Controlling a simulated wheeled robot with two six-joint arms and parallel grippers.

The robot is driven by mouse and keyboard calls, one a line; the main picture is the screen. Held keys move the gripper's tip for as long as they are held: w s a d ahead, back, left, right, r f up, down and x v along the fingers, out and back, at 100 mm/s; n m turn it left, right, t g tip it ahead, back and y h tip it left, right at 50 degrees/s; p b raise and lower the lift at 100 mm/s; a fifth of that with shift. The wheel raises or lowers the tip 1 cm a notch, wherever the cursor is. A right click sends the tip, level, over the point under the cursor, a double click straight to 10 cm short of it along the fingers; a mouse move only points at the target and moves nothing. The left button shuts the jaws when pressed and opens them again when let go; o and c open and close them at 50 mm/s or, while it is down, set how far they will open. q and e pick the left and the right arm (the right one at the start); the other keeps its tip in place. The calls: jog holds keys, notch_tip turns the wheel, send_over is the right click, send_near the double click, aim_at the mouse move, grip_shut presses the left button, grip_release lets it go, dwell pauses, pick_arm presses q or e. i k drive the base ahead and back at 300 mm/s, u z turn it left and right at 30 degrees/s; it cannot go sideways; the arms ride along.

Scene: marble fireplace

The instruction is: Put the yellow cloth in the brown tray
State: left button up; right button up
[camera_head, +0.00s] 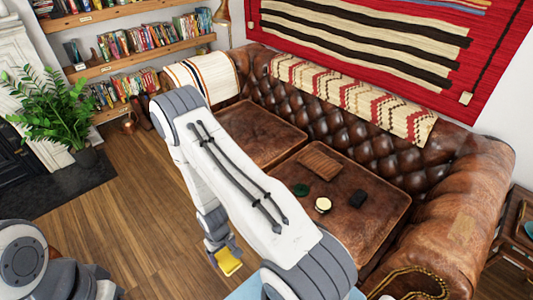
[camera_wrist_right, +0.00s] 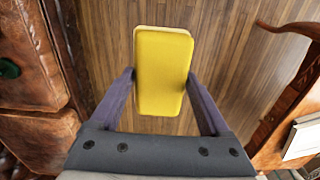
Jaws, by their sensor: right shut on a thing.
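The yellow cloth (camera_head: 228,261) is a folded, block-like pad held in my right gripper (camera_head: 222,248) above the wooden floor, in front of the sofa. In the right wrist view the cloth (camera_wrist_right: 163,72) sits between the two fingers of my right gripper (camera_wrist_right: 160,77), which is shut on it. A flat brown slatted piece (camera_head: 319,165), which looks like the brown tray, lies on the right sofa seat, apart from the gripper. My left gripper is not in view; only part of my left arm shows at the lower left.
The brown leather sofa (camera_head: 395,212) also bears a dark green item (camera_head: 300,190), a round cream-topped item (camera_head: 323,204) and a black item (camera_head: 358,197). A plant (camera_head: 58,112) and bookshelves stand left. A wooden side table (camera_head: 518,235) stands right. The floor (camera_head: 125,215) is open.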

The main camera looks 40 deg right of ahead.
aim_at(312, 159)
jog(key=u, duration=0.05)
jog(key=i, duration=1.6)
jog(key=z, duration=1.05)
jog(key=i, duration=1.15)
jog(key=z, duration=0.9)
